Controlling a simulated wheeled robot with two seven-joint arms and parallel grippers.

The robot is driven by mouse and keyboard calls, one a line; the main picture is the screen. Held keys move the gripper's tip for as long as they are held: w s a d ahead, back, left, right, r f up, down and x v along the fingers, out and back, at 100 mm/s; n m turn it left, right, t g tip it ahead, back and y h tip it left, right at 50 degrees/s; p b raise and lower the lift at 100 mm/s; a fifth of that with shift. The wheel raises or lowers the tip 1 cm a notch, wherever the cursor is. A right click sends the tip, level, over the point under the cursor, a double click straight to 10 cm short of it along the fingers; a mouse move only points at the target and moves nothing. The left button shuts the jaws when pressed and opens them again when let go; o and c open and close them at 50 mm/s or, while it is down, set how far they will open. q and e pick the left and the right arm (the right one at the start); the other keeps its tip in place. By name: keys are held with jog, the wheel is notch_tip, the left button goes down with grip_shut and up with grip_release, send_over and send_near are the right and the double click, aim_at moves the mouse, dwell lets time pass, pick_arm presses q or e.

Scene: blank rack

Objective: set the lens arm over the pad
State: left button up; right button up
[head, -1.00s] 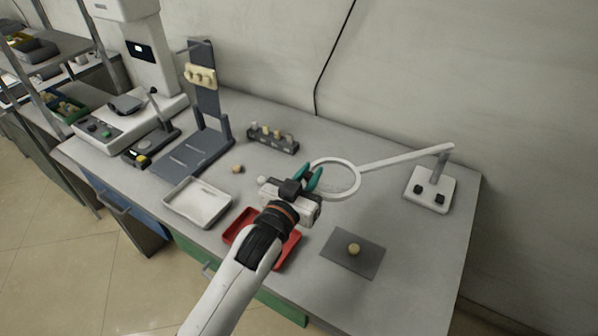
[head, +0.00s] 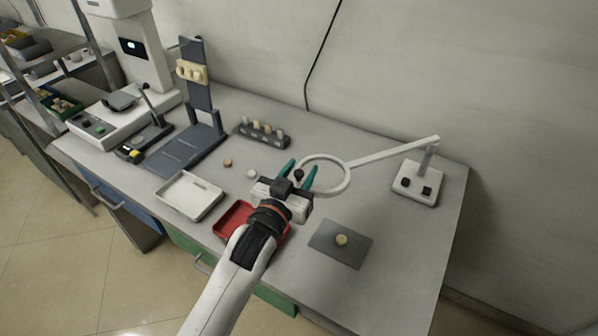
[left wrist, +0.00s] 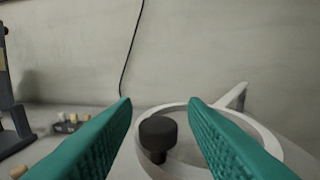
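The lens arm is a white ring (head: 348,180) on a long white bar (head: 395,151), joined to a white base (head: 415,183) with two black knobs at the right of the table. A black knob (head: 299,174) stands at the ring's left side; it also shows in the left wrist view (left wrist: 158,134). My left gripper (head: 298,172) is open, its teal fingers on either side of the knob and apart from it in the wrist view. The grey pad (head: 326,251) lies in front of the ring, with a round beige piece (head: 341,240) on it. My right gripper is not in view.
A red tray (head: 232,219) lies under my left arm, and a white tray (head: 186,197) is left of it. A rack of vials (head: 262,136) and a grey stand (head: 196,95) are behind. The table around the pad is clear.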

pick_arm(q)
jog(key=shift+s, duration=0.1)
jog(key=b+v, duration=0.1)
jog(key=v, duration=1.1)
